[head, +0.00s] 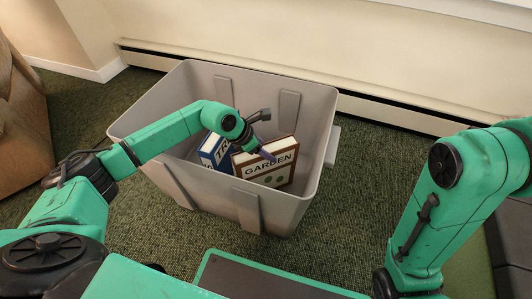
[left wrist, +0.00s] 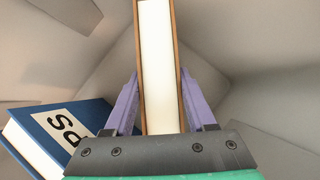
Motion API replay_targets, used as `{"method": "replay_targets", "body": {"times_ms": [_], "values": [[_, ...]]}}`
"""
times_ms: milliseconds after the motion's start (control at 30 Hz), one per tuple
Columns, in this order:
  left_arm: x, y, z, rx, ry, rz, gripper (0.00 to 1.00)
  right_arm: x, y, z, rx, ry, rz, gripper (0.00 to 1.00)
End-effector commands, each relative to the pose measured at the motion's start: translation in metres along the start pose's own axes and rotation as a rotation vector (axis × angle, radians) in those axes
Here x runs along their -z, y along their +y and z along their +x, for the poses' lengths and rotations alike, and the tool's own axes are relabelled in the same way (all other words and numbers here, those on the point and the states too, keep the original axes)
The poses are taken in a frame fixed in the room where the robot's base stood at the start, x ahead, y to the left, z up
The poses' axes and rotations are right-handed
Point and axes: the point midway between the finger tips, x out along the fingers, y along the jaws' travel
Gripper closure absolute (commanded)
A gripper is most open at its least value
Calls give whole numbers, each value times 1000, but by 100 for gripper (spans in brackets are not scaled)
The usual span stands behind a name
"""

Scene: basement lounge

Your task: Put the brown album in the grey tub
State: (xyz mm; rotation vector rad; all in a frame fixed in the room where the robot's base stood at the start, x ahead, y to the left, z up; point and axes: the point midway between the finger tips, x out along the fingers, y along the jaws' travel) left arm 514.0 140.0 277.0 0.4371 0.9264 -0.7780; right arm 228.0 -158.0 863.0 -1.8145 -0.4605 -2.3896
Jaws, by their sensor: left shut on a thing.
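The brown album (head: 268,170), with "GARDEN" on its cover, is upright inside the grey tub (head: 225,193), near its right front part. In the left wrist view the album (left wrist: 159,60) shows its pale page edge between the two purple fingers. My left gripper (head: 262,147) reaches down into the tub and is shut on the album; its fingers (left wrist: 158,105) press both covers. Whether the album touches the tub's floor cannot be told. Of my right arm only the upper links show in the head view; its gripper is out of sight.
A blue book (head: 215,152) leans inside the tub beside the album; it also shows in the left wrist view (left wrist: 62,135). A brown armchair (head: 22,125) stands at the left. A baseboard heater (head: 390,114) runs along the wall behind. Green carpet is free around the tub.

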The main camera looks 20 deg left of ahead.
Motion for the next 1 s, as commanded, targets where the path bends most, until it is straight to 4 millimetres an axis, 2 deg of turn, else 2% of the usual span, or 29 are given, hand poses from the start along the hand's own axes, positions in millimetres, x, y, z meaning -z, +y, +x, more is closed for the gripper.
{"method": "replay_targets", "body": {"times_ms": [167,200,233,267,567,667,767,933,1000], "values": [[0,0,0,0,0,0,100,0,0,0,0,0,0,50],[1,0,0,0,3,0,33,0,0,1,0,0,0,50],[1,0,0,0,3,0,21,0,0,1,0,0,0,50],[1,0,0,0,3,0,14,0,0,1,0,0,0,50],[0,0,-1,0,2,0,14,0,0,2,0,1,-1,50],[-1,0,-9,0,3,-1,14,0,1,6,0,5,-2,50],[-2,1,-27,-2,4,-1,14,-12,0,-1,-10,-34,14,50],[-3,1,-70,-2,6,-1,14,-24,-2,-8,-32,-79,38,50],[-3,1,-90,-2,5,0,14,-36,-3,-17,-45,-130,53,50]]}}
